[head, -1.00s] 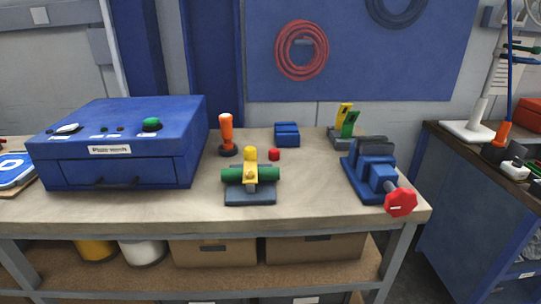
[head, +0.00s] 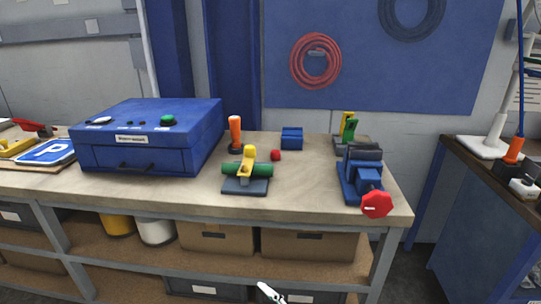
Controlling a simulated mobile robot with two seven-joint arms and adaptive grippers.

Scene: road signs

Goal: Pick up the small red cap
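The small red cap (head: 276,155) sits on the wooden workbench (head: 205,193). It stands just right of and behind a yellow and green clamp-like device on a dark base, and in front of a small blue box. A pale gripper tip (head: 271,293) shows at the bottom edge of the head view, in front of and well below the bench top. It is small and cut off; I cannot tell which arm it belongs to or whether it is open. Nothing touches the cap.
A large blue case (head: 150,137) fills the bench's left. The yellow and green device (head: 247,171), an orange-handled tool (head: 235,133), a small blue box (head: 292,138) and a blue vise (head: 360,178) with a red knob surround the cap. Bare wood lies between the cap and the vise.

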